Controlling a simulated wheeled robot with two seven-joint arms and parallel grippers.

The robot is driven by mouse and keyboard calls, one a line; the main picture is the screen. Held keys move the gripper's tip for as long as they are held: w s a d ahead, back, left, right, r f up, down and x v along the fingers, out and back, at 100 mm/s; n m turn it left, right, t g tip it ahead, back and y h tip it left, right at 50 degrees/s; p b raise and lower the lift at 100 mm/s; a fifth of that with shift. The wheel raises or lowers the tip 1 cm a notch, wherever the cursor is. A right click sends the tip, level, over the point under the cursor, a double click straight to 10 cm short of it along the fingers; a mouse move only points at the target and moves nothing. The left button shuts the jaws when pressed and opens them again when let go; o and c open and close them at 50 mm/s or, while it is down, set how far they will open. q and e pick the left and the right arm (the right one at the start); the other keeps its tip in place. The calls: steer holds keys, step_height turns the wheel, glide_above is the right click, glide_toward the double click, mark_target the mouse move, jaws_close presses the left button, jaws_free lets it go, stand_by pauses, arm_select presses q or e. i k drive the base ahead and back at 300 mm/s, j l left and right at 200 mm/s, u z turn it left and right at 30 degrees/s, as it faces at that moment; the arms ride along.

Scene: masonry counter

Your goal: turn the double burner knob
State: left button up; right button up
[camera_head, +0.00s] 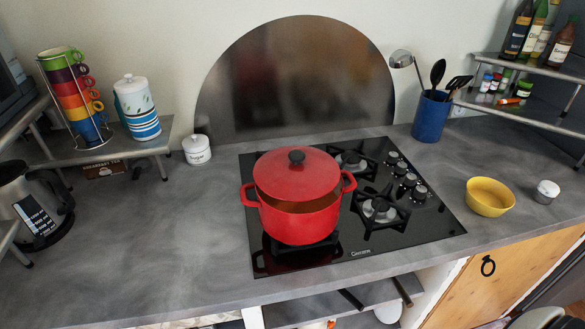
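The black glass gas hob (430,228) is set in the counter. A column of several black-and-silver knobs runs along its right side, from the rear knob (391,157) to the front knob (419,193). I cannot tell from their markings which one is the double burner knob, or how far each is turned. The rear right burner (350,161) and the front right burner (380,209) are bare, and no flame shows. A red pot (300,226) with a red lid (296,175) covers the left side of the hob. Neither of my grippers is in view.
A yellow bowl (490,197) and a small lidded jar (546,191) stand right of the hob. Behind are a blue utensil holder (431,117) and a bottle shelf (540,117). A kettle (36,207) stands far left. The front left counter (150,260) is clear.

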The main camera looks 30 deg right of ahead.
mark_target(411, 179)
steer(key=z, duration=1.65)
